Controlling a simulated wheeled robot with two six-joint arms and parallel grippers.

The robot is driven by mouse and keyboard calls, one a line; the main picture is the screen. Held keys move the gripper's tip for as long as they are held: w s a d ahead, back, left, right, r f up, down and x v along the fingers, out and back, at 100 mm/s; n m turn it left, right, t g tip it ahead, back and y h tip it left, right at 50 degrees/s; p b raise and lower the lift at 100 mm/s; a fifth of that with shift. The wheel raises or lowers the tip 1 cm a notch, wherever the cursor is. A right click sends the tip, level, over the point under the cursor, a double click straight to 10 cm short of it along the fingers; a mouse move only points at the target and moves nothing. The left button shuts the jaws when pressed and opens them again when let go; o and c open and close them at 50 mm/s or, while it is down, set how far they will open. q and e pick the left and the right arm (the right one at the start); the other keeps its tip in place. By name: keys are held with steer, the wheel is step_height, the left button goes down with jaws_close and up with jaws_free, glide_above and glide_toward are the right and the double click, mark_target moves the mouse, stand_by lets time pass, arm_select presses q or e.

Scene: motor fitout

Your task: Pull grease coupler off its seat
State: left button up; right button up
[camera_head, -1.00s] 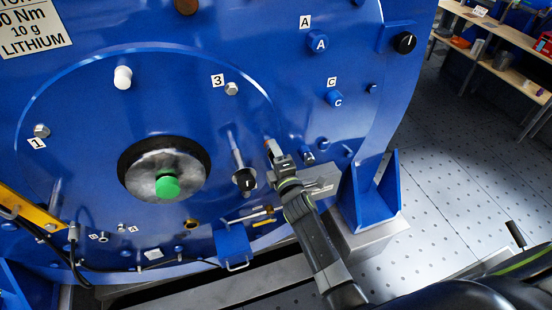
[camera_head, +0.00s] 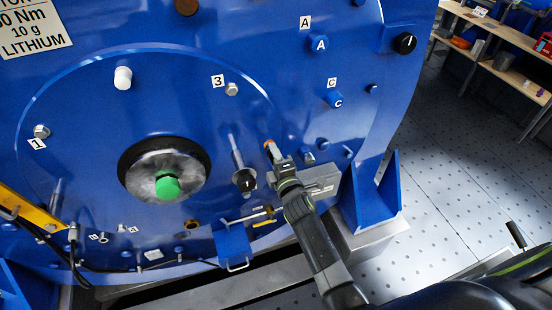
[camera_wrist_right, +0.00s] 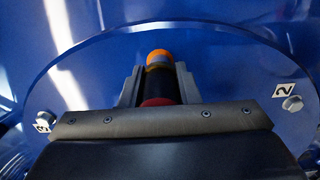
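The grease coupler appears to be the small cylindrical piece with an orange end (camera_head: 269,146) at my right gripper. In the right wrist view, the coupler (camera_wrist_right: 160,75) has an orange tip, a grey ring, a dark body and a red band near the palm. My right gripper (camera_head: 277,156) is in front of the blue motor face, right of the black-knobbed rod. In the wrist view its fingers (camera_wrist_right: 158,88) sit close on both sides of the coupler, shut on it. The fingers hide part of it, and I cannot tell whether it touches a seat. My left gripper is not in view.
The blue motor housing (camera_head: 240,50) fills the left and middle. Near my right gripper are the black-knobbed rod (camera_head: 244,179), a blue tray (camera_head: 233,245) and a blue foot bracket (camera_head: 372,200). The perforated floor at right is clear, with shelves (camera_head: 500,35) beyond.

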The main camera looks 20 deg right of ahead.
steer(key=shift+w+r, duration=0.2)
steer(key=shift+r, duration=0.25)
jaws_close()
steer(key=shift+s+f+p, duration=0.25)
steer(key=shift+f+p, duration=0.05)
steer(key=shift+p, duration=0.1)
steer(key=shift+s, duration=0.15)
steer(key=shift+s+f+p, duration=0.2)
steer(key=shift+s+p, duration=0.7)
steer(key=shift+s, duration=1.5)
steer(key=shift+s, duration=0.15)
